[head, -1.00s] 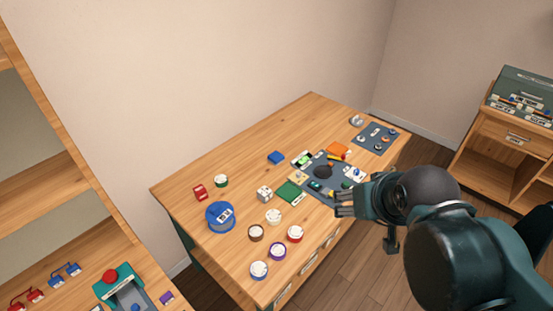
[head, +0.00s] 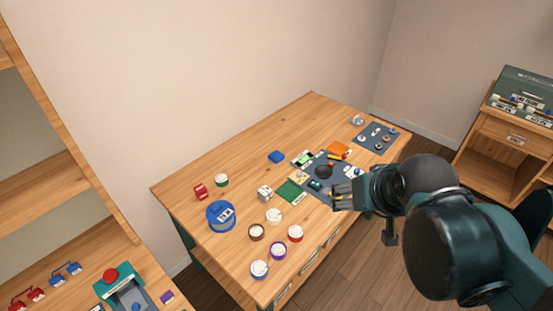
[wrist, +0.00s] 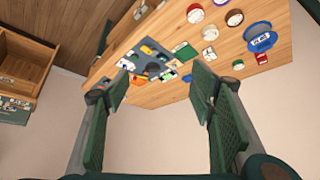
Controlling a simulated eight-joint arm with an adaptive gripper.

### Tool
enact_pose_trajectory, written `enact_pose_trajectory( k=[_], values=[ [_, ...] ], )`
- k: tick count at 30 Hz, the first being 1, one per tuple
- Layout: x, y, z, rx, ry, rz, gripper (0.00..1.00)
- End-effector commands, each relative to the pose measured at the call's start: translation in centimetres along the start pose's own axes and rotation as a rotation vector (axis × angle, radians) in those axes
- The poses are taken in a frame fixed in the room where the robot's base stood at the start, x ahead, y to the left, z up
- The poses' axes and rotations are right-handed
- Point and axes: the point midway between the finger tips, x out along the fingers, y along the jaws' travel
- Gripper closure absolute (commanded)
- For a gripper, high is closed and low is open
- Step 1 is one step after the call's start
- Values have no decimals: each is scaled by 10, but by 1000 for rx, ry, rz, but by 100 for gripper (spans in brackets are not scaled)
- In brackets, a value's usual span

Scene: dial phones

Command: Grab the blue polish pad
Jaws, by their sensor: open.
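A small flat blue block (head: 276,157), which looks like the blue polish pad, lies on the wooden table towards its back edge. It also seems to show in the wrist view as a small blue patch (wrist: 187,78) near the right finger. My gripper (head: 341,196) is open and empty, above the table's front right edge, to the right of and nearer than the blue block. In the wrist view, my gripper (wrist: 160,82) has its fingers spread wide, with the table beyond them and nothing between the pads.
A grey mat (head: 340,187) with several small parts lies between my gripper and the blue block. The table's back left is clear.

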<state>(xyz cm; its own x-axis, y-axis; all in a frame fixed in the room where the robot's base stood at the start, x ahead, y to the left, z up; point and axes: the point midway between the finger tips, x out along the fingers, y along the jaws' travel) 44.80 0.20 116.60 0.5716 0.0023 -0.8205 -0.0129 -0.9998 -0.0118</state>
Motion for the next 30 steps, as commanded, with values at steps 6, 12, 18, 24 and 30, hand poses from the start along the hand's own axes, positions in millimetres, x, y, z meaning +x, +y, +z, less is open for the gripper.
enact_pose_trajectory(
  k=[6,12,18,24,30],
  values=[
    [3,-5,-28,39,-29,-4,45],
    [10,-10,-57,84,-62,-6,45],
    [21,-16,-87,131,-95,-6,45],
    [34,-23,-116,177,-128,-4,45],
    [51,-30,-143,222,-162,1,45]
  ],
)
